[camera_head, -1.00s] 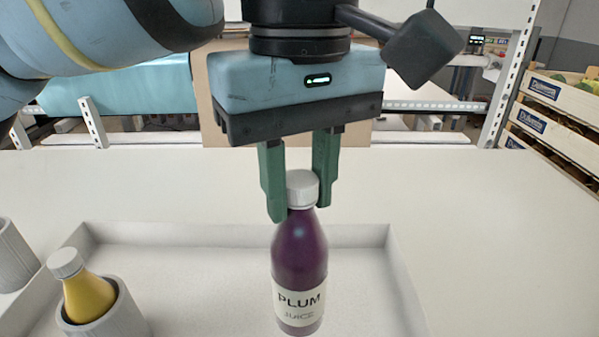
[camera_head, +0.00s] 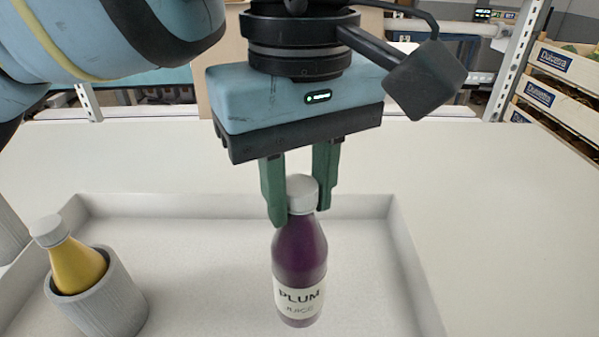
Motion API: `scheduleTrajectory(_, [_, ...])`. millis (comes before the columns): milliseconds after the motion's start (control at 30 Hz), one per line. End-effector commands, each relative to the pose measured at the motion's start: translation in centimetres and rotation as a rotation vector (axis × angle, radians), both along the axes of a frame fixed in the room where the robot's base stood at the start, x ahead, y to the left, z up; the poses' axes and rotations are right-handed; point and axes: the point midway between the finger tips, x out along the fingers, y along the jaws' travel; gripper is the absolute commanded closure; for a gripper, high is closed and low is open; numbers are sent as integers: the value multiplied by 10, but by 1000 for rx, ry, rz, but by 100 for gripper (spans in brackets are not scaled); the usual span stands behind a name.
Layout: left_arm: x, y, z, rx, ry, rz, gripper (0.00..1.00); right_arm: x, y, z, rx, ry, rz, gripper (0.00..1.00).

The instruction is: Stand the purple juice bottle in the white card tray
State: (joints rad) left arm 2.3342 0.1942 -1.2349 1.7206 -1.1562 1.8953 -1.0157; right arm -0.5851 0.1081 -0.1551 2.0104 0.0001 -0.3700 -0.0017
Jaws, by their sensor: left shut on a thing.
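The purple juice bottle (camera_head: 299,252), with a white cap and a PLUM label, is upright over the floor of the white card tray (camera_head: 408,240). My left gripper (camera_head: 300,213) comes down from above, its green fingers shut on the bottle around the cap and neck. The bottle's base shows inside the tray's outline, in front of its back wall. I cannot tell whether the base touches the tray floor. My right gripper is not in view.
A yellow bottle (camera_head: 75,262) leans in a grey ribbed cup (camera_head: 105,300) at the tray's left. Another grey cup (camera_head: 8,238) is cut off at the left edge. The tray floor right of the purple bottle is clear. Wooden crates (camera_head: 556,92) stand beyond the table at right.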

Motion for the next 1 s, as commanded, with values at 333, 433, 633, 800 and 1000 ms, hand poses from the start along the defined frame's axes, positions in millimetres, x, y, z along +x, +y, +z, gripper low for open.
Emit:
scheduleTrajectory(333, [0, 0, -19, -1, 3, 0, 100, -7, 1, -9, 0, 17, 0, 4])
scheduleTrajectory(433, [0, 0, -23, -1, 3, 0, 100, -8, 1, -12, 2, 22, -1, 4])
scheduleTrajectory(633, [0, 0, -34, -2, 1, 0, 100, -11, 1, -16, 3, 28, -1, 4])
scheduleTrajectory(800, [0, 0, -41, -2, 1, 0, 100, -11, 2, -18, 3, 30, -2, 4])
scheduleTrajectory(1000, [0, 0, -45, -1, 0, 0, 100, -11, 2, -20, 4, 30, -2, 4])
